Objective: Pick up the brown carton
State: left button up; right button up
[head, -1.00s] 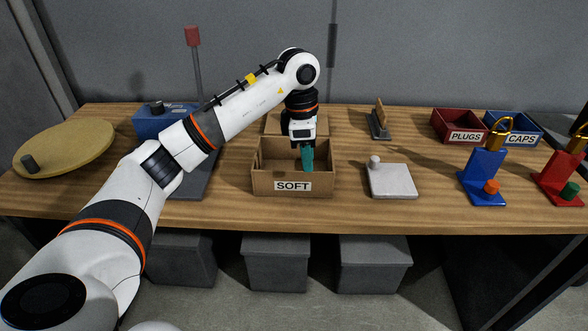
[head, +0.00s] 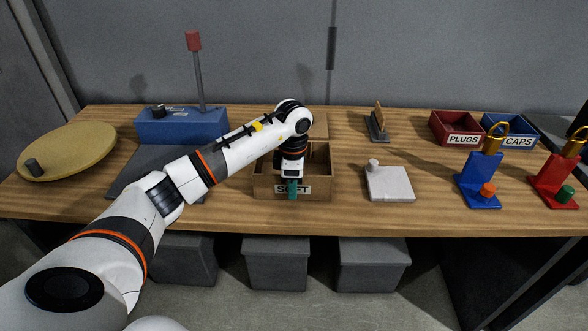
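The brown carton (head: 262,186) is an open-topped box with a SOFT label on its front wall. It stands upright on the wooden table near the front middle. My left gripper (head: 292,188) points down at the carton's front wall, and its teal fingers cover the middle of the label. I cannot tell whether the fingers are shut on the wall or only beside it. My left wrist and forearm hide part of the carton's inside and back. My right gripper is not in view.
Behind the carton is another brown surface (head: 319,127), mostly hidden. A white block with a knob (head: 390,184) lies to the right. A blue device (head: 180,126) and a round tan board (head: 70,150) are left. The red PLUGS bin (head: 440,124) and padlock stands (head: 478,182) are right.

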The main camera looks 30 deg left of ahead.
pick_arm(q)
jog(key=shift+f, duration=0.4)
jog(key=shift+c, duration=0.3)
grip_shut()
